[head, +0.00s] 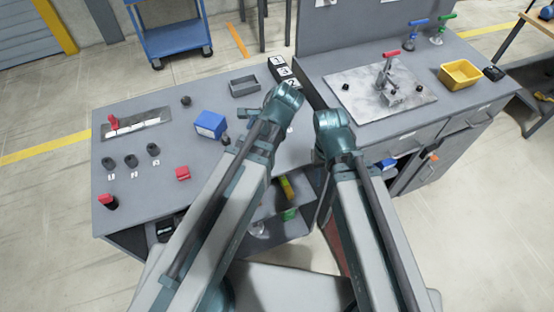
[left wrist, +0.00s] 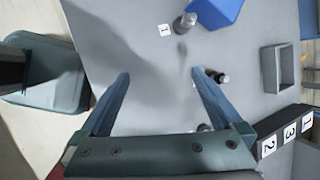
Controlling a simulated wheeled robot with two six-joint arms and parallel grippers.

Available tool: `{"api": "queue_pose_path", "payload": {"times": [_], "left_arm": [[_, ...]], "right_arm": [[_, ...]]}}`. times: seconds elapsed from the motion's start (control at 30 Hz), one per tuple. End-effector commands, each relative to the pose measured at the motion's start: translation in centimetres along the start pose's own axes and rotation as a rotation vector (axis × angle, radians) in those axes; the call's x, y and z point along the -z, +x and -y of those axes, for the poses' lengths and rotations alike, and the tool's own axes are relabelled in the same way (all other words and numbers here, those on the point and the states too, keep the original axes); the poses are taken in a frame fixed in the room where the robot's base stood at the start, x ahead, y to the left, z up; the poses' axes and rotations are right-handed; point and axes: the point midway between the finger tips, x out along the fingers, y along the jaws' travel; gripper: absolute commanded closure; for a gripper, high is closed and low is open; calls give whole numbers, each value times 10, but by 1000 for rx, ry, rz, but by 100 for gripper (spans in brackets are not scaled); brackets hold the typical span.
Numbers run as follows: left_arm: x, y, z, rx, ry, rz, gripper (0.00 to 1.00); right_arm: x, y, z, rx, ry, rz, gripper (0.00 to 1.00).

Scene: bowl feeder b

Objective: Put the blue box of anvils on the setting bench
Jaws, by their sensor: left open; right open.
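The blue box (head: 210,124) with a pale front face stands on the left grey bench (head: 140,187), left of my left arm. It also shows at the top edge of the left wrist view (left wrist: 216,10), cut off. My left gripper (left wrist: 160,72) is open and empty above the bench, with the box beyond its fingertips to the upper right. In the head view my arm mostly hides it. My right gripper (head: 319,156) is open near the gap between the benches; its fingers are hard to make out. The right bench (head: 325,68) carries a metal plate with a red-handled clamp (head: 389,64).
A grey tray (head: 244,86) and a numbered black block (head: 281,70) stand at the left bench's back right. Small dark cylinders, one of them here (left wrist: 184,23), stand near the blue box. A yellow bin (head: 461,74) is on the right bench. The left bench's front middle is mostly free.

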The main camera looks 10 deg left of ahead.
Motion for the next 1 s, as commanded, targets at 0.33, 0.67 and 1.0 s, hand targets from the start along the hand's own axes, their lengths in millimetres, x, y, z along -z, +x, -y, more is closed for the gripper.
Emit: {"api": "queue_pose_path", "payload": {"times": [0.33,0.67,1.0], "left_arm": [[50,-29,-104,-297,-666,-140,0],[58,-37,-121,-369,-797,-136,0],[58,-36,-120,-367,-795,-136,0]], "right_arm": [[0,0,0,0,0,0,55],[0,0,0,0,0,0,55],[0,0,0,0,0,0,55]]}}
